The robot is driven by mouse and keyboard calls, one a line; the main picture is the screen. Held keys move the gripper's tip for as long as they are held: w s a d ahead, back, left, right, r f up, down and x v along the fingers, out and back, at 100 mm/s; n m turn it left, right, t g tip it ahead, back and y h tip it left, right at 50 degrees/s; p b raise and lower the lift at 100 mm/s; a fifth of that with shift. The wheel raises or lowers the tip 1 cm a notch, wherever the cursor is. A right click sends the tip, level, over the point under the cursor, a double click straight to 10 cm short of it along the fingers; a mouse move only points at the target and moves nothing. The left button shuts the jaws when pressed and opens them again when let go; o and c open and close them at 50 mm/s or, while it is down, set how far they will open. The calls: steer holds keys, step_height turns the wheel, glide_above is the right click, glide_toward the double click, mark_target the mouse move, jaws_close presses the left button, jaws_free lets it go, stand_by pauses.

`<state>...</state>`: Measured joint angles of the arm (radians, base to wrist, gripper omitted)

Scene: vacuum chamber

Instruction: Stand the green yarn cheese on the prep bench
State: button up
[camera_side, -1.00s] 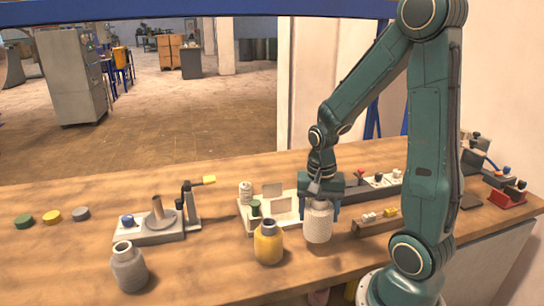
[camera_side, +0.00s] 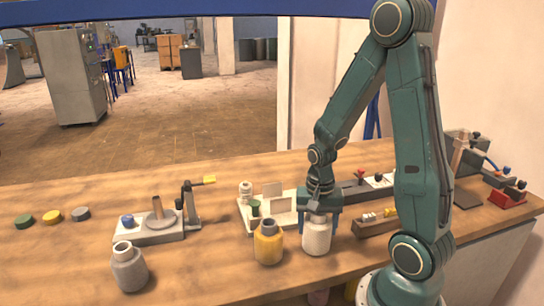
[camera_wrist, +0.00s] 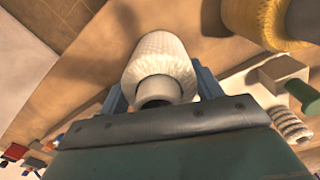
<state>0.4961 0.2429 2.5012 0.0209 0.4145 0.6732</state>
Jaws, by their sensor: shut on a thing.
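My gripper (camera_side: 318,212) points down and is shut on a white yarn cheese (camera_side: 317,237), a ribbed, upright package with a narrower neck. In the wrist view the white cheese (camera_wrist: 160,62) sits between the jaws, its dark-cored neck toward the camera. Its base is at or very near the prep bench (camera_side: 215,265); I cannot tell if it touches. A yellow cheese (camera_side: 268,243) stands just left of it and a grey one (camera_side: 129,268) farther left. No large green cheese shows; a small green spool (camera_side: 255,207) stands on the white tray (camera_side: 247,224) behind.
A grey-based fixture (camera_side: 150,232) with a brown post stands left of centre. Green (camera_side: 24,222), yellow (camera_side: 52,216) and grey (camera_side: 81,214) discs lie at far left. A brown rack (camera_side: 374,224) is close on the gripper's right. The front left bench is mostly clear.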

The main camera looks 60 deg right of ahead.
steer(key=shift+f, duration=0.1)
steer(key=o, duration=1.2)
steer(key=shift+c, duration=0.2)
step_height(320, 180, up, 12)
steer(key=shift+w, duration=0.15)
steer(key=shift+a+r, duration=0.1)
steer(key=shift+r, duration=0.1)
stand_by(0.4)
